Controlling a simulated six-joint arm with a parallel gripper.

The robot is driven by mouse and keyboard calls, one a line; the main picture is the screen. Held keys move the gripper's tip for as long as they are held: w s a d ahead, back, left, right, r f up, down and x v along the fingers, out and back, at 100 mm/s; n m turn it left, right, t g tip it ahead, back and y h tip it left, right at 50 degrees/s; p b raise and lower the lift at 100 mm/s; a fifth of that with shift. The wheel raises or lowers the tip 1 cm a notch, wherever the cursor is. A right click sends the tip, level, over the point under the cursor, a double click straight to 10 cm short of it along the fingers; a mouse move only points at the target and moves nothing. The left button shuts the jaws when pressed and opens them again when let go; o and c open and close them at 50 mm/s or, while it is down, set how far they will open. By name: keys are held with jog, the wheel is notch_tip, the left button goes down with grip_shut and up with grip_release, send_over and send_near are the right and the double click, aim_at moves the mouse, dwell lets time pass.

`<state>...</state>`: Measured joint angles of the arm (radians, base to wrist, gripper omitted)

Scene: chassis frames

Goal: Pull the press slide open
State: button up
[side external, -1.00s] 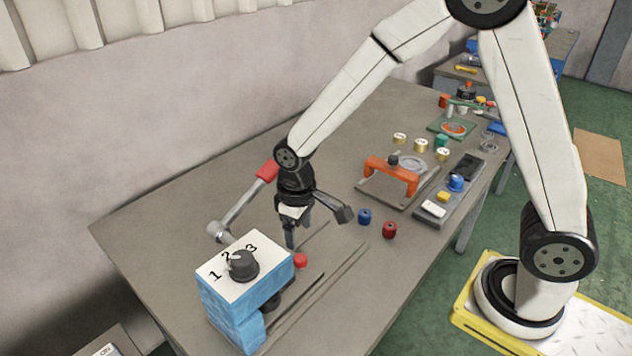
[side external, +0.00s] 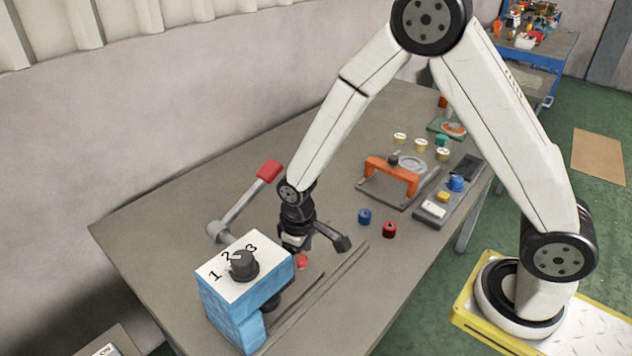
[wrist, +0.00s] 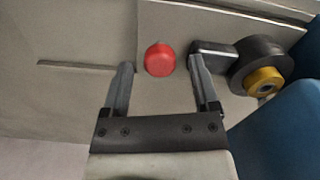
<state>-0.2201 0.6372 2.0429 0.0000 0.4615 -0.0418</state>
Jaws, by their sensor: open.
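The press is a blue block (side external: 232,308) with a white top, a dial and the numbers 1, 2, 3. A round red knob (side external: 301,261) sits behind it on a flat grey slide plate, seen in the wrist view (wrist: 220,22). My gripper (side external: 296,246) is low over the knob. In the wrist view, my gripper (wrist: 160,64) is open, and the red knob (wrist: 160,59) shows between its fingertips, not visibly touched. The side view partly hides the fingertips, so their height against the knob cannot be told.
A dark cylinder with a yellow ring (wrist: 264,80) stands close beside the right finger. A red-handled lever (side external: 240,202) stands behind the press. Blue (side external: 364,216) and red (side external: 389,229) small spools and an orange-handled fixture (side external: 392,174) lie right.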

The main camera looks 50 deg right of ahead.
jog(key=shift+f, duration=0.3)
grip_shut()
dwell(1.4)
